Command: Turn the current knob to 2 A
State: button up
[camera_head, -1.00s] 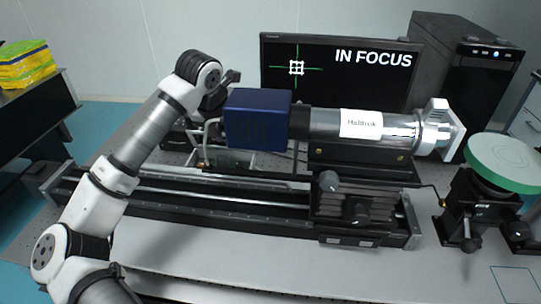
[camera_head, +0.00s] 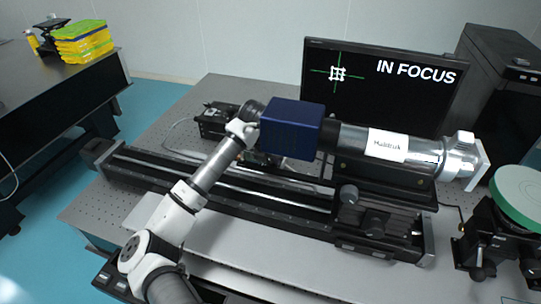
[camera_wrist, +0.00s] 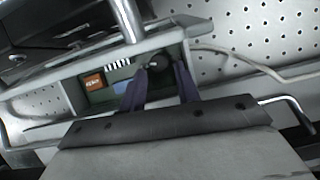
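In the wrist view, a small instrument panel (camera_wrist: 105,97) with an orange display (camera_wrist: 94,82) and a row of white marks faces me. A dark round knob (camera_wrist: 158,66) sits at its right part. My gripper (camera_wrist: 162,74) is open, its two dark fingers reaching toward the panel with the knob between their tips. The left finger is close to the knob; a gap shows on the right. I cannot tell whether either touches it. No knob scale or number is readable. In the head view, the gripper is hidden behind the blue box (camera_head: 291,128).
A silver cylinder (camera_head: 405,148) extends right from the blue box above a black rail (camera_head: 240,196). A monitor (camera_head: 440,95) reading "IN FOCUS" stands behind. A green-topped stand (camera_head: 522,192) is at right. A cable (camera_wrist: 265,70) crosses the perforated board in the wrist view.

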aim_at(272, 163)
jog(key=shift+x, duration=1.15)
jog(key=c, duration=0.7)
jog(key=shift+f, duration=0.1)
jog(key=shift+a+f+m+b, duration=0.1)
jog(key=shift+f+m+b, duration=0.1)
jog(key=shift+m+b, duration=0.35)
jog(key=m+b, duration=0.1)
jog(key=b, duration=0.1)
jog(key=shift+w+h+b, duration=0.1)
jog(key=shift+h+b, duration=0.3)
jog(key=shift+r+m+g+h+b, duration=0.3)
jog(key=shift+m+g+b, duration=0.1)
jog(key=shift+m+b, duration=0.7)
